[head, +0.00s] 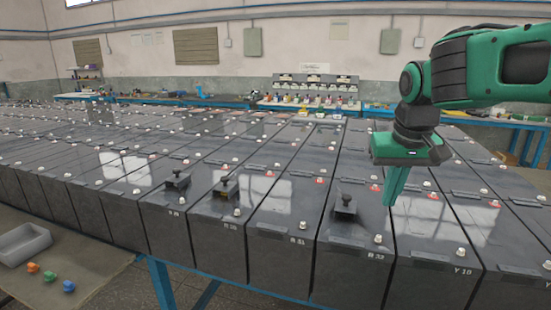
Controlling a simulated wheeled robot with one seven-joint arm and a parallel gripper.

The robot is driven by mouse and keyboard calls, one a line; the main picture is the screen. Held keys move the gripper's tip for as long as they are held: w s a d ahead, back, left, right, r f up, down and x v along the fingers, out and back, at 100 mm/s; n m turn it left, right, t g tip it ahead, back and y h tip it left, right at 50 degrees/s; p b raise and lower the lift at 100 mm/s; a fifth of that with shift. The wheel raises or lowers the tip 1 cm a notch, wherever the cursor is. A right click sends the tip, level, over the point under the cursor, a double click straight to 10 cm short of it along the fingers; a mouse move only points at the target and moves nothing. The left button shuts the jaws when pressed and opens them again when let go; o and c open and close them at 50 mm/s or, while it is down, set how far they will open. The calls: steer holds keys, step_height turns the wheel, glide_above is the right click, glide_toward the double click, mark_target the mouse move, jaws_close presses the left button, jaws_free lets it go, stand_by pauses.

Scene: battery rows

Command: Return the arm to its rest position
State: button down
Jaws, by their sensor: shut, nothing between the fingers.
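My gripper (391,203) is at the right of the head view, on the end of my green and black arm. Its green fingers point down and are together, with nothing between them. They hang over the dark battery tops, near the battery marked B 32 (356,250); the exact height above the tops is hard to tell. The arm reaches in from the right edge.
Rows of dark batteries fill the middle. Small black knobbed pieces stand on some tops, one at the right (345,207), one in the middle (226,189) and one at the left (177,180). A grey tray (22,245) and coloured knobs (50,276) lie at the lower left.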

steer(key=s+d+f+m+g, duration=0.25)
steer(key=s+d+f, duration=0.35)
steer(key=s+d, duration=0.5)
steer(key=s+d+f+m, duration=0.1)
steer(key=s+d+f, duration=0.1)
steer(key=s+f, duration=0.2)
steer(key=s+d+f+m+g, duration=0.1)
steer(key=s+f, duration=0.3)
steer(key=s, duration=0.7)
steer(key=shift+d+f+m+y, duration=0.3)
steer(key=shift+d+m, duration=0.15)
steer(key=shift+d, duration=0.4)
steer(key=shift+s+r, duration=0.1)
